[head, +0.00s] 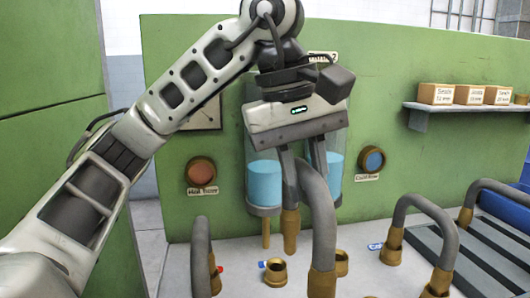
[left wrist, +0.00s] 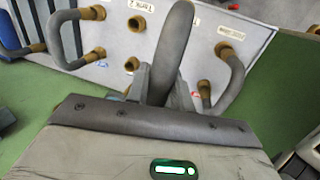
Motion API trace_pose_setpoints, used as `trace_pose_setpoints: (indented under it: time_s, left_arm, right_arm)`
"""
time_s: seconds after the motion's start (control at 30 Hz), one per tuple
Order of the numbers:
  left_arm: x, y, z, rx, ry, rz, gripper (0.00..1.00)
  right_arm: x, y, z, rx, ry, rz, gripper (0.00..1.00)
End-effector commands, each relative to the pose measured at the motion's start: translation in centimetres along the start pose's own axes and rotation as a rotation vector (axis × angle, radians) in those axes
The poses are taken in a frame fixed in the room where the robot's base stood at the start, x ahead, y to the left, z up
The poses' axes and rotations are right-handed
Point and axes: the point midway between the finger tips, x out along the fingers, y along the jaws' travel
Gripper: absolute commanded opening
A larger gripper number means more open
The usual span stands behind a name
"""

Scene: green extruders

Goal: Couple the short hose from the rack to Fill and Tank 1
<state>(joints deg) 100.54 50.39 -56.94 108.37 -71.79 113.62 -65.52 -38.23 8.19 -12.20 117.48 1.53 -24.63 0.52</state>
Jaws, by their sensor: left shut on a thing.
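My left gripper (head: 299,165) is shut on a grey arched hose (head: 318,195) with brass ends, held above the white bench. One brass end (head: 290,228) hangs below the fingers; the other (head: 322,284) is nearer the camera. In the left wrist view the hose (left wrist: 172,50) rises between the fingers (left wrist: 155,85), its ends hidden. Open brass sockets stand on the bench (head: 275,271), including one just right of the hose (head: 342,263). In the left wrist view, open sockets (left wrist: 137,23) sit near upside-down labels; I cannot clearly read Fill or Tank 1. My right gripper is not in view.
Other arched hoses stand at left (head: 202,258) and right (head: 425,208), with another (head: 500,190) by the dark slatted rack (head: 480,258). Two tanks with blue liquid (head: 264,183) hang on the green panel behind the gripper. A shelf (head: 465,108) holds small boxes.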

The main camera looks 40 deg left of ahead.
Motion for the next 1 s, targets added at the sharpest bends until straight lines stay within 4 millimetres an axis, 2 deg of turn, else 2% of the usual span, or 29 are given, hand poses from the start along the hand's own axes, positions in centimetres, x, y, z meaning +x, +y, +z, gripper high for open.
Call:
trace_pose_setpoints:
  time_s: [0.03, 0.1, 0.23, 0.6, 1.0]
  left_arm:
    - [-0.3, 0.2, -1.8, -0.011, -0.003, -0.006, 0.0]
    - [0.3, 0.0, -3.9, -0.011, 0.007, -0.012, 0.0]
    - [1.4, -0.6, -6.2, -0.009, 0.023, -0.024, 0.0]
    - [3.7, -1.2, -6.7, -0.006, 0.029, -0.025, 0.0]
    - [6.8, -1.9, -6.7, -0.004, 0.028, -0.025, 0.0]
  right_arm:
    - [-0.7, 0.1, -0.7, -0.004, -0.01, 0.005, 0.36]
    - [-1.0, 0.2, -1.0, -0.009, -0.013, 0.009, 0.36]
    - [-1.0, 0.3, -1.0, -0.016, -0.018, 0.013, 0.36]
    - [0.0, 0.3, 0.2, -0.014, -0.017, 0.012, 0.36]
    - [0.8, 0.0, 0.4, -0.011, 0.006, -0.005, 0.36]
